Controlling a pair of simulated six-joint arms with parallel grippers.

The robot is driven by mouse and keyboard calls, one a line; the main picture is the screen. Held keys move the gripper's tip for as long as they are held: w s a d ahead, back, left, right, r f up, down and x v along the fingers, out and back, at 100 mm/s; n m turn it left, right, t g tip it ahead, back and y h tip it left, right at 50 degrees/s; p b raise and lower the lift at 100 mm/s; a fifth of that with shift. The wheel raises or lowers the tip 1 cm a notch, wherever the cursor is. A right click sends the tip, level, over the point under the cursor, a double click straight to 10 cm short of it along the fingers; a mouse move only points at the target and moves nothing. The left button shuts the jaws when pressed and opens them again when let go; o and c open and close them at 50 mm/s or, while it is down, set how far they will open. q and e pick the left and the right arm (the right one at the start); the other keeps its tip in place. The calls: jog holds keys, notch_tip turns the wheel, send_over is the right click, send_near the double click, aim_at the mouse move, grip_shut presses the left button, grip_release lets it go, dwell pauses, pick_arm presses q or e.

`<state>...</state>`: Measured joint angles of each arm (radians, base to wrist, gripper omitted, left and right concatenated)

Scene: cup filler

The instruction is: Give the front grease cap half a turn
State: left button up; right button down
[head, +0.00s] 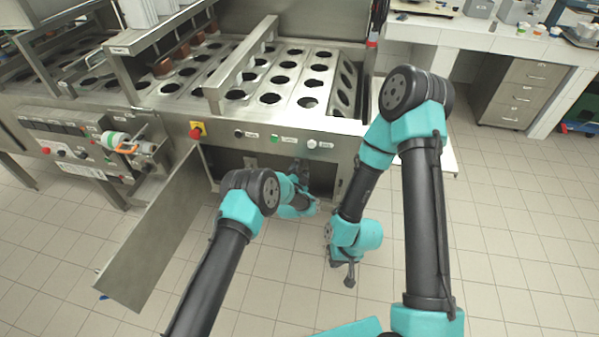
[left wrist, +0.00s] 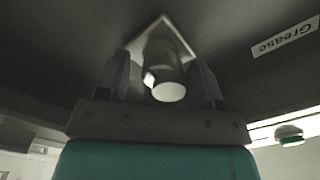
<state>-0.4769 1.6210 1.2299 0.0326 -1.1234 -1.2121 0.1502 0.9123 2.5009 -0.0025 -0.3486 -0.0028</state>
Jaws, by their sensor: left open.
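In the left wrist view a pale cylindrical grease cap (left wrist: 164,70) sticks out from a square plate (left wrist: 148,36) on a dark surface. A label reading "Grease" (left wrist: 284,39) is beside it. My left gripper (left wrist: 163,78) is open, with one finger on each side of the cap; whether either finger touches it I cannot tell. In the head view my left gripper (head: 300,170) reaches into the open compartment under the machine, and the cap is hidden there. My right gripper (head: 349,277) points down in front of the machine, over the floor; its finger gap cannot be made out.
The compartment's metal door (head: 150,240) hangs open at the left of my left arm. The machine's front panel (head: 300,128), with several buttons, is just above the opening. A green-topped round part (left wrist: 289,134) shows at the right in the left wrist view. Floor at right is clear.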

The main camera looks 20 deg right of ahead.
pick_arm(q)
jog(key=v, duration=1.7)
jog(key=shift+s, duration=0.2)
jog(key=shift+a, duration=0.1)
jog(key=s+a+f+n+g+y, duration=0.2)
jog(key=a+n+g, duration=0.25)
jog(key=a, duration=0.65)
jog(key=s+a+f+n+g+y, duration=0.1)
jog(key=s+a+n+g+y, duration=0.3)
jog(key=a, duration=0.6)
jog(key=s+a+r+n+g+h, duration=0.1)
jog(key=s+a+n+g, duration=0.5)
jog(key=s+a, duration=0.9)
jog(key=s+r+n, duration=0.1)
jog(key=s+n, duration=0.2)
jog(key=shift+r+g+h, duration=0.25)
jog(key=shift+g+h, duration=0.1)
jog(key=shift+h, duration=0.05)
jog(key=shift+d, duration=0.1)
